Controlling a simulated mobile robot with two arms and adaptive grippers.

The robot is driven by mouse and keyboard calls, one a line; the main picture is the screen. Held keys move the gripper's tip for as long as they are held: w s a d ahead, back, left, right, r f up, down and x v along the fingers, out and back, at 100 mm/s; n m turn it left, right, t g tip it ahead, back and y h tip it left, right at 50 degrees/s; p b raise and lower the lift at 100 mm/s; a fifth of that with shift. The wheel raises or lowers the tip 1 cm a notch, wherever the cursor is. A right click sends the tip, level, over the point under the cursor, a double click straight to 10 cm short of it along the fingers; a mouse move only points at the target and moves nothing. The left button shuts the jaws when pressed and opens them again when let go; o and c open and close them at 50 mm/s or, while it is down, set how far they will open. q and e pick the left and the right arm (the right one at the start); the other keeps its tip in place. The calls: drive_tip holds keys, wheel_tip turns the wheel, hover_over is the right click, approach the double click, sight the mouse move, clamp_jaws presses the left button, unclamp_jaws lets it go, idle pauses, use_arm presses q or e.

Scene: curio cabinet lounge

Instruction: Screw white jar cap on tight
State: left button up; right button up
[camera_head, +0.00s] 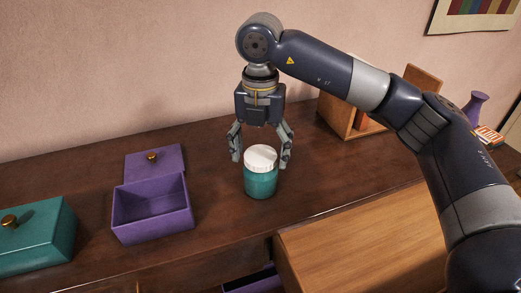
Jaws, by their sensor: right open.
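A teal jar (260,183) stands upright on the dark wooden cabinet top (345,190) near its front edge. A white cap (261,158) sits on the jar's mouth and looks about level; how tightly it is screwed on cannot be told. My right gripper (261,157) points straight down over the jar. Its fingers are spread open, one on each side of the cap and a little behind it. I cannot tell whether either finger touches the cap. My left gripper is not in view.
A teal box (38,238) is at far left. A wooden holder (341,115) stands behind my right arm, and a purple vase (474,106) is farther right. A lighter wooden surface (365,245) lies in front.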

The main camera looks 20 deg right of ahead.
drive_tip(key=n, duration=1.7)
drive_tip(key=shift+d+b, duration=0.1)
drive_tip(key=shift+b, duration=0.3)
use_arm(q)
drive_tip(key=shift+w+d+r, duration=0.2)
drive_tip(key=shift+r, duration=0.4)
use_arm(e)
drive_tip(key=shift+n, duration=2.2)
